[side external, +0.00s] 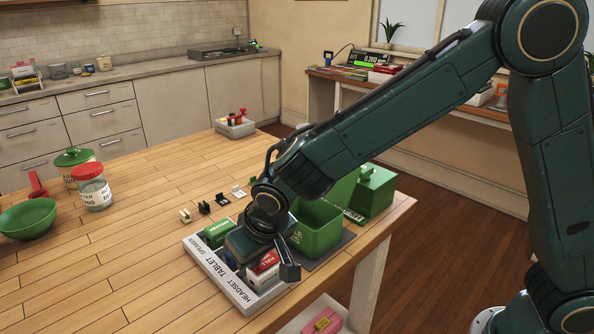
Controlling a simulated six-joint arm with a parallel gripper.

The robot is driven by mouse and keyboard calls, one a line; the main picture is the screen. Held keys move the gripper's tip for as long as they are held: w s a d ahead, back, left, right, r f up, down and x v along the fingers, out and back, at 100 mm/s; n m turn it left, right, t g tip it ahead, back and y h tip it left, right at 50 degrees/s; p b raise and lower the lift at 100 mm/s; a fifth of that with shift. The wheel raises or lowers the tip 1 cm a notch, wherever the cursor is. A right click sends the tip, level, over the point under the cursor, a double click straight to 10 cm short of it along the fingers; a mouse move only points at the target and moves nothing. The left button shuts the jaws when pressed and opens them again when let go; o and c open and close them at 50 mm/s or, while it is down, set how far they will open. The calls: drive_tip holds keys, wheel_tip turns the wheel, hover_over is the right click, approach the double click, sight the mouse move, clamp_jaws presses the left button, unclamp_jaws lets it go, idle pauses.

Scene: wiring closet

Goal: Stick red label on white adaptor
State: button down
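My gripper (268,262) is low over the grey tray (217,278), which is marked SPEAKER, TABLET and HEADSET. One dark finger shows to the right of a red piece with white lettering (265,262) in the HEADSET end; the rest of the gripper is hidden. I cannot tell whether the gripper is touching or holding the red piece, or whether that piece is the red label. A small white piece (238,191), which may be the white adaptor, lies on the table behind the tray, apart from my gripper. A cream piece (185,215) stands at the left of that row.
A green piece (217,232) fills the tray's SPEAKER end. Black pieces (204,208) lie in the row. A green open bin (318,228) and green box (372,192) stand right of my gripper. Jars (92,186) and a bowl (27,218) stand left. The table's front left is clear.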

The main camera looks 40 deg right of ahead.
drive_tip(key=shift+f, duration=0.5)
idle(1.4)
drive_tip(key=c, duration=2.1)
unclamp_jaws()
drive_tip(key=o, duration=0.5)
drive_tip(key=shift+r, duration=0.1)
drive_tip(key=v, duration=1.3)
drive_tip(key=shift+s+r, duration=0.15)
drive_tip(key=shift+r, duration=0.15)
drive_tip(key=shift+d, duration=0.1)
